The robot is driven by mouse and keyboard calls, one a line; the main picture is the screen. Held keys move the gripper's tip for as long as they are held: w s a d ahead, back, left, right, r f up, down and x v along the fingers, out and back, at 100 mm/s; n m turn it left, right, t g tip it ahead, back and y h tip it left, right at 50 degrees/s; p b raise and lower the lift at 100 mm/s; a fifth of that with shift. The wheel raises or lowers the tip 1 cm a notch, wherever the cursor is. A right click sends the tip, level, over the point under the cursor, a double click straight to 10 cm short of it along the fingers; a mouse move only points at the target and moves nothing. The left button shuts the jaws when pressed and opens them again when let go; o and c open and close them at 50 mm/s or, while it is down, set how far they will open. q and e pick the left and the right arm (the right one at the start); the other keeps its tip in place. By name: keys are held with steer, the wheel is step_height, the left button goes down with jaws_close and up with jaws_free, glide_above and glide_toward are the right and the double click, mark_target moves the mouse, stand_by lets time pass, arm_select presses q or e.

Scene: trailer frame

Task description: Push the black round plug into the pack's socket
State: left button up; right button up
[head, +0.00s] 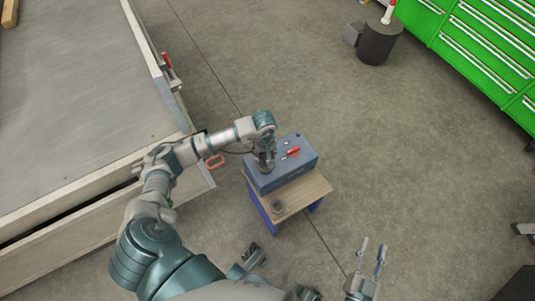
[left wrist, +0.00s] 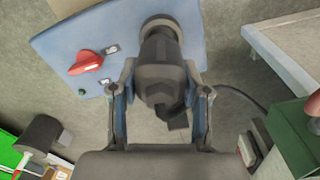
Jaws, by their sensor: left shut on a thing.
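The pack (head: 299,164) is a blue-grey box standing on a small bench. My left gripper (head: 265,161) is above the left part of its top face. In the left wrist view the left gripper (left wrist: 160,82) is shut on the black round plug (left wrist: 163,80), with one finger on each side. The plug's far end is at the round grey socket (left wrist: 161,24) on the pack's face (left wrist: 112,28). The plug hides most of the socket, so I cannot tell how deep it sits. My right gripper (head: 371,256) is open and empty, away from the bench.
A red switch (left wrist: 86,63) is beside the socket. The trailer frame (head: 85,95) fills the left. A dark cylinder (head: 378,43) and green drawers (head: 485,45) stand further back.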

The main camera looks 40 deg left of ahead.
arm_select(q)
steer(key=shift+a+f, duration=0.45)
steer(key=shift+a, duration=0.25)
steer(key=shift+d+r, duration=0.1)
steer(key=shift+d, duration=1)
steer(key=shift+a+f, duration=0.35)
steer(key=shift+a, duration=0.05)
steer(key=shift+d+f+b, duration=0.35)
steer(key=shift+b, duration=0.25)
steer(key=shift+a+f, duration=0.1)
steer(key=shift+f, duration=0.15)
steer(key=shift+c, duration=1)
steer(key=shift+a+f, duration=0.1)
steer(key=shift+a, duration=0.1)
arm_select(e)
steer(key=shift+a+f, duration=0.2)
steer(key=shift+f, duration=0.4)
steer(key=shift+a+f, duration=0.2)
steer(key=shift+f, duration=0.35)
